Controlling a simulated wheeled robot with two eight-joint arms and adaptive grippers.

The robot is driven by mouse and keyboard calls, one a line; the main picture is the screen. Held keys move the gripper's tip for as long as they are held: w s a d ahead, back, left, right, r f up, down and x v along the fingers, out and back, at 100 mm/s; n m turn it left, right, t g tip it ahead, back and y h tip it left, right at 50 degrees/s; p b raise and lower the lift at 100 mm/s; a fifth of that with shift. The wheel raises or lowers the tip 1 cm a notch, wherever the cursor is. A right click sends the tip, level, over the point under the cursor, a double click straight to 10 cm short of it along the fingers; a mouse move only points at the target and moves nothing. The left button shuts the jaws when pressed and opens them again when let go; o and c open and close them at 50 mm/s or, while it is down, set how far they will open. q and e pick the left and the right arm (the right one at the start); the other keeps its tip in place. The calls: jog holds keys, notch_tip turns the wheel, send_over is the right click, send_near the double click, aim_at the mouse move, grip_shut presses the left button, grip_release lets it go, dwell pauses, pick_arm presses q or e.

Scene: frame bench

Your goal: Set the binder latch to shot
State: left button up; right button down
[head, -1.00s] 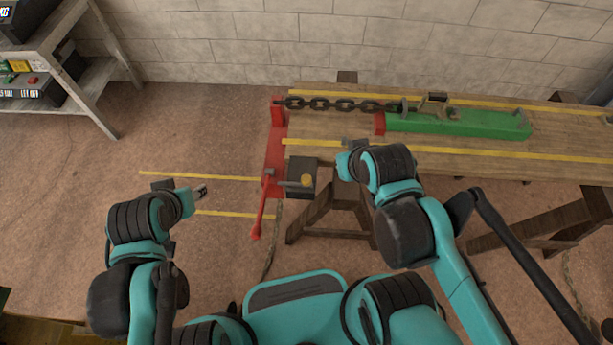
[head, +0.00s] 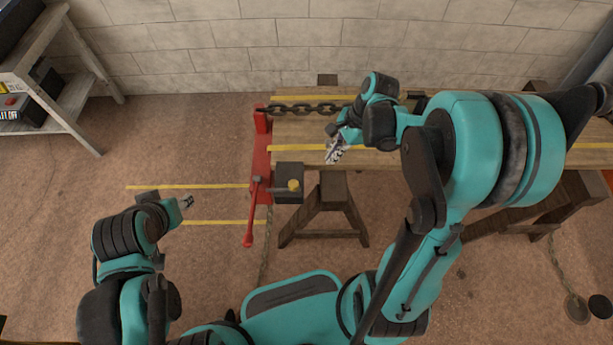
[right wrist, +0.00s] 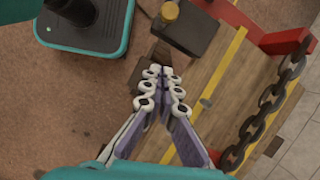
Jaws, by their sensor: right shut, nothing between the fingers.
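A black latch box (head: 288,183) with a brass-yellow knob (head: 294,185) sits at the bench's left front corner. A short grey rod runs from it toward the red lever (head: 251,220); I cannot tell how far the rod reaches. The lever hangs down from the red binder frame (head: 261,150) on the bench's left end. In the right wrist view the box (right wrist: 185,30) and knob (right wrist: 169,12) lie beyond the fingertips. My right gripper (head: 334,152) is shut and empty over the bench, right of the box; its fingers also show in the wrist view (right wrist: 163,88). My left gripper (head: 186,201) is left of the bench, apart from everything.
A chain (head: 305,109) runs along the back of the wooden bench top (head: 300,130). My right arm hides most of the bench's right side, including the green part. A grey shelf (head: 80,65) stands at far left. The floor (head: 200,140) between shelf and bench is clear.

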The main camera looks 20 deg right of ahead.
jog(key=shift+d+f+m, duration=0.1)
jog(key=shift+f+m, duration=0.2)
jog(key=shift+m, duration=0.1)
jog(key=b, duration=0.5)
send_over(300, 188)
jog(key=d, duration=0.2)
notch_tip(300, 188, down, 9)
jog(key=shift+f, duration=0.1)
